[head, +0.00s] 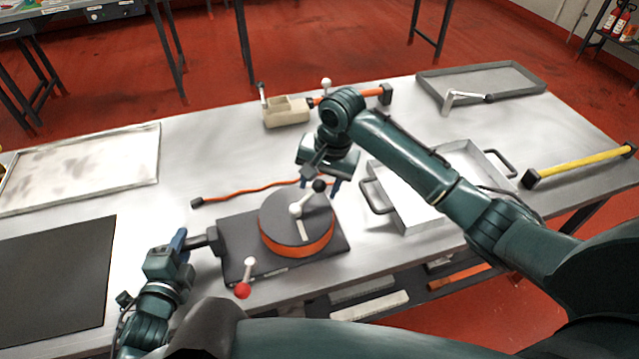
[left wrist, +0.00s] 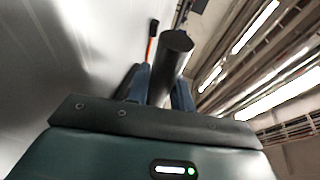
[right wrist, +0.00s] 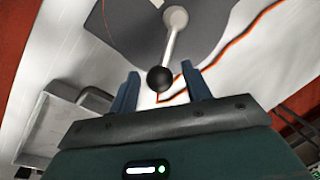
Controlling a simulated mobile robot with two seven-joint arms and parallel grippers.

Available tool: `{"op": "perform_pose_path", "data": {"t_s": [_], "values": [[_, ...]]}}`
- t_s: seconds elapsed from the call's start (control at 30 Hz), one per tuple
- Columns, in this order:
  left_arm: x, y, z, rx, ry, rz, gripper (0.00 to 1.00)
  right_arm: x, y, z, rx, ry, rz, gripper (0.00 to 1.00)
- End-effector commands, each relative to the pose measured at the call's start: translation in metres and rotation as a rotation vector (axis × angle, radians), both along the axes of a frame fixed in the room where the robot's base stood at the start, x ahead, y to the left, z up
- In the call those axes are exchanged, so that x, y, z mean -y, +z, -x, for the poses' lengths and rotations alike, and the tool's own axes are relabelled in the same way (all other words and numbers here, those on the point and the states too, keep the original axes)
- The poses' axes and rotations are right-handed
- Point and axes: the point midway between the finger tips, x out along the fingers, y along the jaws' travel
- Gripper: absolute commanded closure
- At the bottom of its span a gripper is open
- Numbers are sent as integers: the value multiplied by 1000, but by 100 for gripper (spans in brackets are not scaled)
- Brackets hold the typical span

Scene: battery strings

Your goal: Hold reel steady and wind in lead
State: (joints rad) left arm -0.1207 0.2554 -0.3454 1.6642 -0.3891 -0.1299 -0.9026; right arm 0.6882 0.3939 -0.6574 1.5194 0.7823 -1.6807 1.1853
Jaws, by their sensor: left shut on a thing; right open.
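The reel (head: 285,215) is a dark round drum wound with orange lead, on a dark base plate (head: 333,247). My left gripper (head: 184,241) is shut on the reel's black side handle (head: 208,241); the left wrist view shows this thick dark bar (left wrist: 172,58) between its blue fingers. A pale crank (head: 301,205) with a black knob (head: 319,186) sits on top of the reel. My right gripper (head: 320,182) is open above it. In the right wrist view the knob (right wrist: 160,79) lies between the spread fingertips, with no visible grip. The loose orange lead (head: 250,189) trails left behind the reel to a dark end.
A red-knobbed lever (head: 243,290) stands at the base's front edge. A white tray with handles (head: 407,220) is close on the right. A beige box (head: 287,111) is behind. A black mat (head: 50,285) lies left, and a yellow-handled tool (head: 580,164) far right.

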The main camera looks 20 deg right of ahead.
Motion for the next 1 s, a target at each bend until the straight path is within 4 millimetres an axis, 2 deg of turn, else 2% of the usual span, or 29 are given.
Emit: {"op": "perform_pose_path", "data": {"t_s": [0.03, 0.4, 1.0], "values": [[1, -11, 5, -25, 1, -3, 100, 0, -5, 0, -2, -1, 1, 52], [1, -11, 5, -25, 1, -3, 100, -1, -8, -1, 0, 0, 0, 53], [1, -11, 5, -24, 1, -4, 100, -1, -8, -1, -1, -1, 1, 100]]}}
